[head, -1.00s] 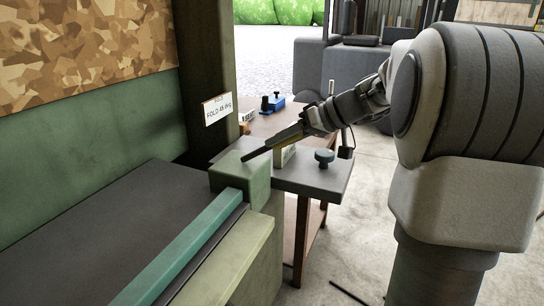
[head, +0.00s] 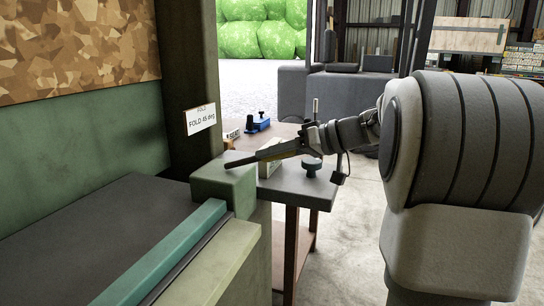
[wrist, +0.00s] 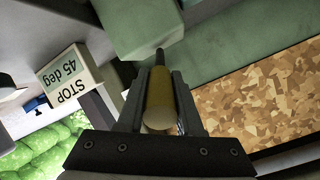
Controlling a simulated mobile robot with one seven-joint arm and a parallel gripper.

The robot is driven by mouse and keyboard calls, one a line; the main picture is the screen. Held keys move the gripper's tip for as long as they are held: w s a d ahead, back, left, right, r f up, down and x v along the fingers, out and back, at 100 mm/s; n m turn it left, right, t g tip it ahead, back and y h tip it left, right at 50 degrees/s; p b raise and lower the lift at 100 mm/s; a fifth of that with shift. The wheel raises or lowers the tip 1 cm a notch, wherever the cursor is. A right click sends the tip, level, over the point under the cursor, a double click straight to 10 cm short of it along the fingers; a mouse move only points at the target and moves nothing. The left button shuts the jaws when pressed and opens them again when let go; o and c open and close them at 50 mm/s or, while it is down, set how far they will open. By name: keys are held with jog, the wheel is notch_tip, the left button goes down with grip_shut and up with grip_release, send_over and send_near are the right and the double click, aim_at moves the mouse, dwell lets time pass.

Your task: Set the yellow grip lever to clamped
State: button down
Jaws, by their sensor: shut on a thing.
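The yellow grip lever (wrist: 158,104) lies lengthwise between my two dark fingers in the wrist view, with a thin dark rod showing past its far end. My gripper (wrist: 160,76) is shut on it. In the head view, my gripper (head: 240,160) reaches left, nearly level, just above a green block (head: 226,183) at the end of the machine bed. Only a sliver of yellow shows there; the fingers hide most of the lever. I cannot tell how far the lever is turned.
A "FOLD 45 deg" sign (head: 200,119) hangs on the dark post. A "STOP 45 deg" block (wrist: 68,79) stands close beside my gripper. Open floor is to the right.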

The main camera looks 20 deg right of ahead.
jog(key=c, duration=0.6)
grip_release()
jog(key=p+v, duration=0.4)
jog(key=v, duration=1.3)
jog(key=shift+s+d, duration=0.15)
jog(key=shift+s, duration=0.05)
